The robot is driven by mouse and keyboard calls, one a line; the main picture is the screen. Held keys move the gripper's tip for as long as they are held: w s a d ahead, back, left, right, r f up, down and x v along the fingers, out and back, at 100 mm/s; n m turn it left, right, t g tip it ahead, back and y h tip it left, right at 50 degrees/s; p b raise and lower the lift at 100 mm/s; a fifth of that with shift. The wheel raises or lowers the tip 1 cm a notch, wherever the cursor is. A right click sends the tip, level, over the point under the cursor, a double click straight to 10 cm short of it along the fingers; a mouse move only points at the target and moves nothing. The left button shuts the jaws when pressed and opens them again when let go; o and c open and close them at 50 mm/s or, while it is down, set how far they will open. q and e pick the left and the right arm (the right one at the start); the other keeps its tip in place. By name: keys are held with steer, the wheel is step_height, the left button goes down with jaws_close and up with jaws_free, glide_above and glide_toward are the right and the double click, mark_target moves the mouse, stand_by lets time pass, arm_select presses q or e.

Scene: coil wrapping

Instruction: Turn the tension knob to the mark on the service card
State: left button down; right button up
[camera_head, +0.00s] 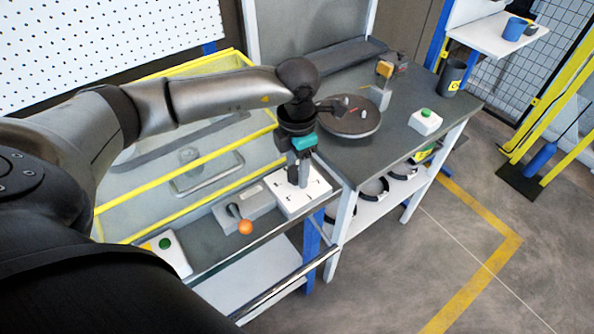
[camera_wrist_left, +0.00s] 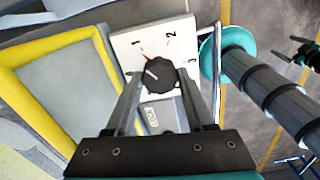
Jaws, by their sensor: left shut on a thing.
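The tension knob (camera_wrist_left: 158,76) is black and round, with a white pointer line toward its upper left. In the head view my left gripper (camera_head: 298,180) stands over the white plate (camera_head: 286,200) and hides the knob. I cannot make out a service card.
A grey box with an orange-tipped lever (camera_head: 246,227) stands left of the plate. A green-button box (camera_head: 172,252) is farther left. A yellow-framed guard (camera_head: 192,150) lies behind. The right bench carries a round turntable (camera_head: 348,124) and another green-button box (camera_head: 425,122).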

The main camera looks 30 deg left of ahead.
mark_target(297, 172)
arm_select(q)
steer(key=shift+w+m+b, duration=0.1)
steer(key=shift+m+b, duration=0.2)
steer(key=shift+m, duration=0.3)
steer(key=shift+r, duration=0.1)
steer(key=shift+c, duration=1.3)
jaws_free()
step_height(297, 172, up, 15)
steer(key=shift+d, duration=0.1)
